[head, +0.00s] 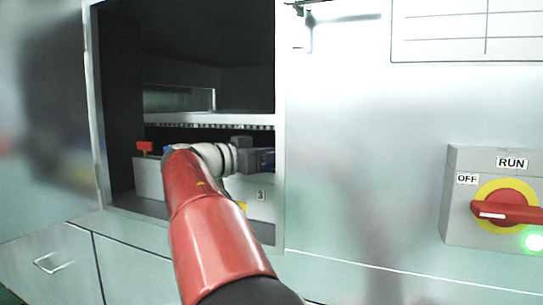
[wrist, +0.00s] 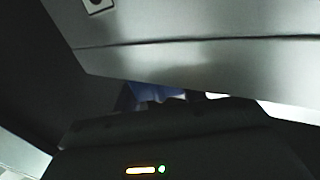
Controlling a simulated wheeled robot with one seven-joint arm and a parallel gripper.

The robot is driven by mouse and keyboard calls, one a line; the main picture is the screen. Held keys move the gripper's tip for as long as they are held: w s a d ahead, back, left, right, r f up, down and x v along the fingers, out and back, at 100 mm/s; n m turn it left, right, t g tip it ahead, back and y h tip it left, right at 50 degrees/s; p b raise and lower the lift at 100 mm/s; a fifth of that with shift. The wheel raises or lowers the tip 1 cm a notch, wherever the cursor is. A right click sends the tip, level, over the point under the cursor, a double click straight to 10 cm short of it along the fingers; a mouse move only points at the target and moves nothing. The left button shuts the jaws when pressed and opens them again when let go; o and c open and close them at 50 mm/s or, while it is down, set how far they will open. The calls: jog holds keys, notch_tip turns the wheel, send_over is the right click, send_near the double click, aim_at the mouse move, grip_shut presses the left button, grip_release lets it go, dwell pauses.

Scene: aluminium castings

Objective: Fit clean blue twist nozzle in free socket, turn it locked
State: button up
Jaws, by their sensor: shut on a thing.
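My gripper (head: 258,159) is inside the dark cabinet opening, at its right side, above a grey block marked 3. It is shut on a blue thing, taken to be the blue twist nozzle (wrist: 152,92). In the wrist view only a small blue part shows past the dark gripper body, close to a grey metal face. The nozzle's tip and the free socket are hidden, so I cannot tell whether they touch. A red nozzle-like piece (head: 145,147) stands at the left end of the grey block (head: 150,178).
The opening's right frame (head: 280,130) is close beside my gripper. A pale ledge (head: 205,118) runs behind and above it. A switch box with a red handle (head: 505,211) and a lit green lamp is on the right wall.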

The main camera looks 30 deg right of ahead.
jog(key=shift+w+a+f+n+t+y+b, duration=0.1)
jog(key=shift+n+t+y+b, duration=0.3)
jog(key=shift+n+t+b, duration=0.75)
jog(key=shift+w+n+t+y+b, duration=0.1)
jog(key=shift+n+t+y+b, duration=0.4)
jog(key=shift+t+b, duration=1.1)
jog(key=shift+w+n+t+y+b, duration=0.1)
jog(key=shift+n+t+y+b, duration=0.4)
jog(key=shift+n+t+b, duration=0.45)
jog(key=shift+t+y, duration=0.3)
jog(key=shift+w+a+n, duration=0.1)
jog(key=shift+n, duration=0.2)
jog(key=o, duration=1.1)
jog(key=shift+c, duration=0.2)
jog(key=shift+b, duration=0.3)
